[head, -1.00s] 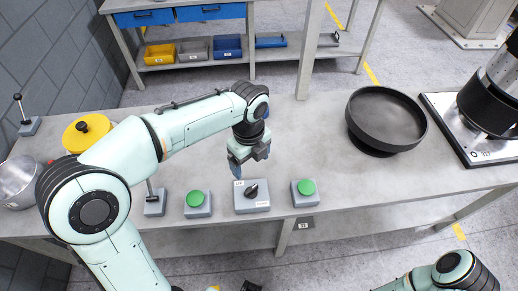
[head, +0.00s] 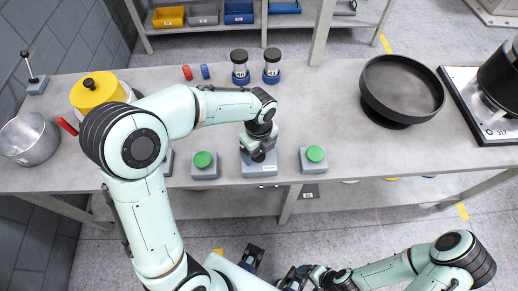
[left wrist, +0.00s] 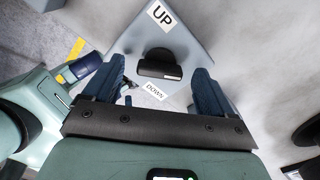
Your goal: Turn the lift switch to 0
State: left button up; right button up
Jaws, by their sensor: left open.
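The lift switch is a grey box (head: 262,168) near the front edge of the bench, between two green buttons. In the left wrist view, its sloped top (left wrist: 190,50) carries a black knob (left wrist: 160,64), an UP label (left wrist: 160,14) and a DOWN label (left wrist: 154,91). My left gripper (head: 260,152) is over the box and hides its knob in the head view. Its two blue fingers are open, one on each side of the knob as seen in the left wrist view; contact cannot be told. My right gripper (head: 298,278) is low at the bottom, away from the bench.
Green buttons stand left (head: 204,160) and right (head: 315,155) of the switch. Behind are two dark-capped jars (head: 240,72). A black bowl (head: 401,88) is on the right, a yellow-lidded pot (head: 97,90) and a metal pot (head: 28,138) on the left.

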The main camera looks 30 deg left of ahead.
aim_at(259, 153)
pick_arm(q)
jog(key=c, duration=1.1)
jog(key=m, duration=0.5)
jog(key=shift+m, duration=0.4)
jog(key=o, duration=0.7)
jog(key=shift+m, duration=0.4)
jog(key=o, duration=0.4)
notch_tip(259, 153, up, 13)
jog(key=p, duration=0.2)
jog(key=shift+r, duration=0.2)
pick_arm(e)
jog(key=shift+w+r, duration=0.3)
jog(key=shift+r, duration=0.3)
jog(key=shift+w+r, duration=0.25)
jog(key=shift+r, duration=0.3)
jog(key=shift+s, duration=0.1)
